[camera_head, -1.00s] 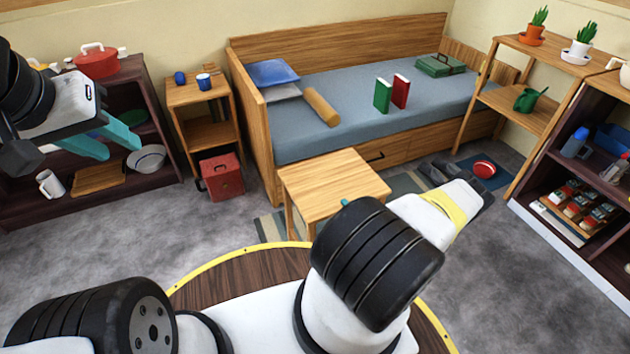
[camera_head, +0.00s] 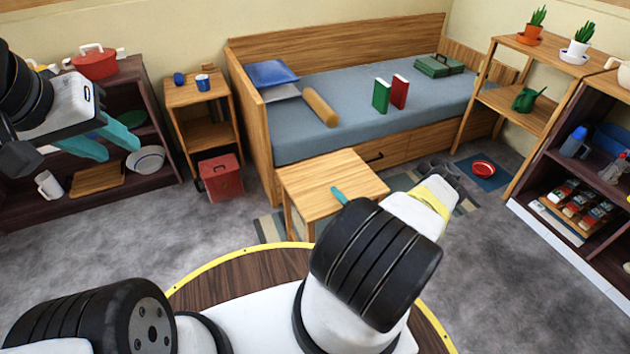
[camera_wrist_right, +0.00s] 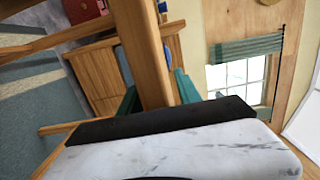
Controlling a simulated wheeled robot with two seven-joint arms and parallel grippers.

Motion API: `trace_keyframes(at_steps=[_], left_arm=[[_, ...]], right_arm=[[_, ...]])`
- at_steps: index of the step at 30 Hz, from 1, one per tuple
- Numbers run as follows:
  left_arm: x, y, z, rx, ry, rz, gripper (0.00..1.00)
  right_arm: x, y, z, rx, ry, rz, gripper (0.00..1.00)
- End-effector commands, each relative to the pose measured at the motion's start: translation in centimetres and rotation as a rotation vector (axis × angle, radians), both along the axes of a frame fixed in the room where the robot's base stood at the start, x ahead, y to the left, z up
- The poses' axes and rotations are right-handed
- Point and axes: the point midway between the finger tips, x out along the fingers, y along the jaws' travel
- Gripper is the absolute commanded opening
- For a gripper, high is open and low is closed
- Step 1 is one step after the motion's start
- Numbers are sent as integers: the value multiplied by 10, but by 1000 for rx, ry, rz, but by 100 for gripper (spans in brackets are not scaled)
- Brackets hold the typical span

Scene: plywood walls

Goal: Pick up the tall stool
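The tall stool, with a square light-wood top (camera_head: 325,178), stands upright on the floor before the bed. My right arm hides part of its lower right side. A teal finger of my right gripper (camera_head: 338,195) shows over the stool's near edge; the rest is behind my arm. In the right wrist view, the right gripper (camera_wrist_right: 157,82) has its two teal fingers apart, either side of a wooden bar (camera_wrist_right: 145,55), apparently part of the stool. I cannot tell whether they touch it. My left gripper (camera_head: 103,142) is open and empty at the left, in front of the dark shelf.
The bed (camera_head: 350,130) stands behind the stool. A red box (camera_head: 221,177) is on the floor left of it. A dark shelf unit (camera_head: 150,175) is at left, a wooden plant shelf (camera_head: 515,105) at right. Grey floor (camera_head: 510,270) is clear at right.

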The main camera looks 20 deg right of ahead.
Motion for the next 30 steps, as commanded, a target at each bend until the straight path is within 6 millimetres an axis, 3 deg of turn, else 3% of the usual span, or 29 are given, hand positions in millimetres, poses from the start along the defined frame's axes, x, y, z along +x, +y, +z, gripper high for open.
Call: trace_keyframes(at_steps=[1, 5, 6, 30], left_arm=[[0, 0, 0, 0, 0, 0, 36], [0, 0, 0, 0, 0, 0, 36], [0, 0, 0, 0, 0, 0, 36], [0, 0, 0, 0, 0, 0, 36]], right_arm=[[0, 0, 0, 0, 0, 0, 28], [0, 0, 0, 0, 0, 0, 2], [0, 0, 0, 0, 0, 1, 0], [-1, 0, 0, 0, 1, 2, 0]])
